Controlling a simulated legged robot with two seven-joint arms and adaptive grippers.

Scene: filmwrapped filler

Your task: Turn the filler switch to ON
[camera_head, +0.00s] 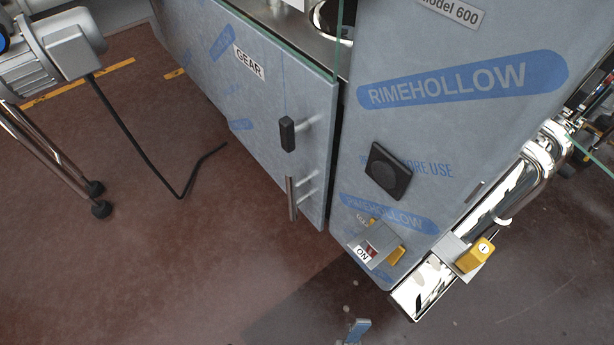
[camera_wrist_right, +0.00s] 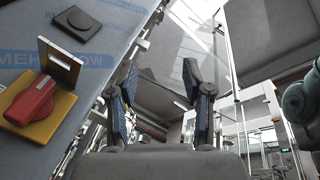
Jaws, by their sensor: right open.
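The filler switch is a red knob (camera_wrist_right: 30,101) on a yellow plate (camera_wrist_right: 41,129), large at the left of the right wrist view. A metal bracket (camera_wrist_right: 58,65) stands beside it. In the head view the switch's yellow plate (camera_head: 396,254) shows low on the film-wrapped filler, with an ON label (camera_head: 362,254) at its bracket; the knob is mostly hidden there. My right gripper (camera_wrist_right: 160,68) is open and empty, to the right of the knob and apart from it. My left gripper is not in view.
The filler cabinet (camera_head: 465,130) carries a black square part (camera_head: 388,171) above the switch. A door with a dark handle (camera_head: 288,134) is at its left. A yellow-tagged valve (camera_head: 474,256) sits on shiny pipework at the right. The floor (camera_head: 180,270) in front is mostly clear.

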